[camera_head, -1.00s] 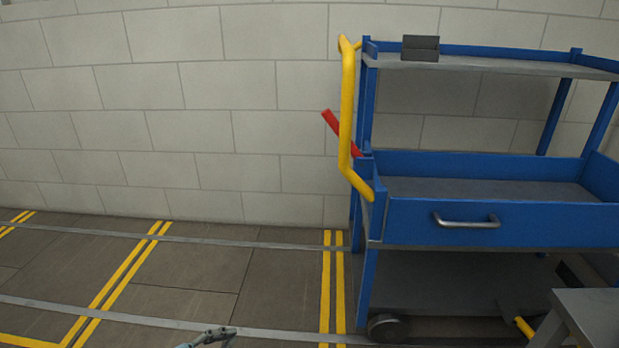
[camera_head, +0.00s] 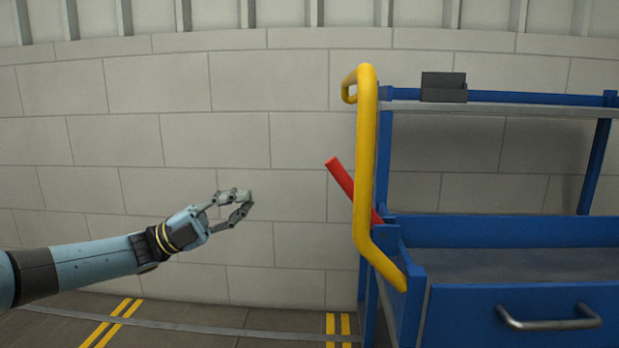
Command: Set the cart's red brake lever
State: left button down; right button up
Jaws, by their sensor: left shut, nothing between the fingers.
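The red brake lever (camera_head: 342,178) slants up and to the left from the blue cart (camera_head: 470,310), behind the yellow handle bar (camera_head: 365,150). Its lower end is partly hidden by the handle bar. My left gripper (camera_head: 250,198) comes in from the left, shut and empty. In the picture it is to the left of the lever and a little below its tip, apart from it. My right gripper does not show.
The cart has a drawer with a metal handle (camera_head: 548,318) and a dark holder (camera_head: 443,87) on its top shelf. A pale block wall (camera_head: 270,90) stands behind. Yellow lines (camera_head: 110,322) mark the floor. Nothing shows between gripper and lever.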

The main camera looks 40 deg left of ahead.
pick_arm(q)
jog(key=shift+w, duration=0.1)
jog(key=b+x, duration=0.1)
jog(key=x, duration=1.2)
jog(key=shift+w+d+r, duration=0.15)
jog(key=shift+w+d, duration=0.05)
jog(key=shift+d, duration=0.1)
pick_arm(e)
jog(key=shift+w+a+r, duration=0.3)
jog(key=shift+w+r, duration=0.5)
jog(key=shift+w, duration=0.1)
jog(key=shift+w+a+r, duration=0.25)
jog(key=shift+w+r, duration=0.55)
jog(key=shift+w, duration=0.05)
pick_arm(q)
jog(key=shift+r, duration=0.1)
